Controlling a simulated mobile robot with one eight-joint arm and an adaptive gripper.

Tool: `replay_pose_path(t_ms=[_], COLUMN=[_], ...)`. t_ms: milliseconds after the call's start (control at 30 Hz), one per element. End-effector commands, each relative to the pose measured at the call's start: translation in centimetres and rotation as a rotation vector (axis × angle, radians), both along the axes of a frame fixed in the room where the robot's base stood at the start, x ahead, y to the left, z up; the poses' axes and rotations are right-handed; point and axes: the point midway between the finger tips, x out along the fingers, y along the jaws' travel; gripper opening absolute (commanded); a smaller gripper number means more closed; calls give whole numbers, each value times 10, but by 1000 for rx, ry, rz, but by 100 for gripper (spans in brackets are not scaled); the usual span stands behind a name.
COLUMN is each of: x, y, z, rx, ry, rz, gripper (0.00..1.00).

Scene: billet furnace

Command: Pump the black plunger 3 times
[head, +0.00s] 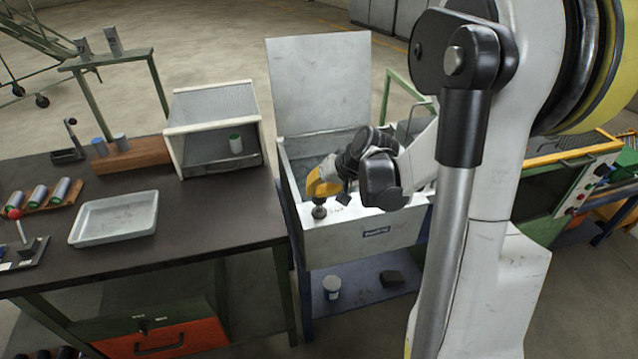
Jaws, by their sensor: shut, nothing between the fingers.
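My gripper (341,198) is small and partly hidden at the end of my arm. It is shut and empty, low over the front ledge of the open grey-white tank (360,240). A dark round knob (319,212) shows just below the yellow part of my wrist, at the ledge's left end. It may be the black plunger, but I cannot tell for certain. I cannot tell whether my gripper touches it. My arm hides the right side of the tank.
The tank's lid (320,85) stands upright behind it. The dark workbench (190,225) at left holds a tray (115,218), a white open-fronted box (213,125), a black-handled lever (70,138) and a red-knobbed lever (17,215).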

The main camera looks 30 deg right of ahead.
Motion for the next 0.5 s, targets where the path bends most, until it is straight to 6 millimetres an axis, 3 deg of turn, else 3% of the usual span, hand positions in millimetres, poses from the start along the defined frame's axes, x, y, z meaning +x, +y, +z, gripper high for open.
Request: replay_pose_path(t_ms=[233,500], x=[0,0], y=[0,0], z=[4,33], rx=[0,0], ry=[0,-1], rz=[0,0], gripper=[0,0])
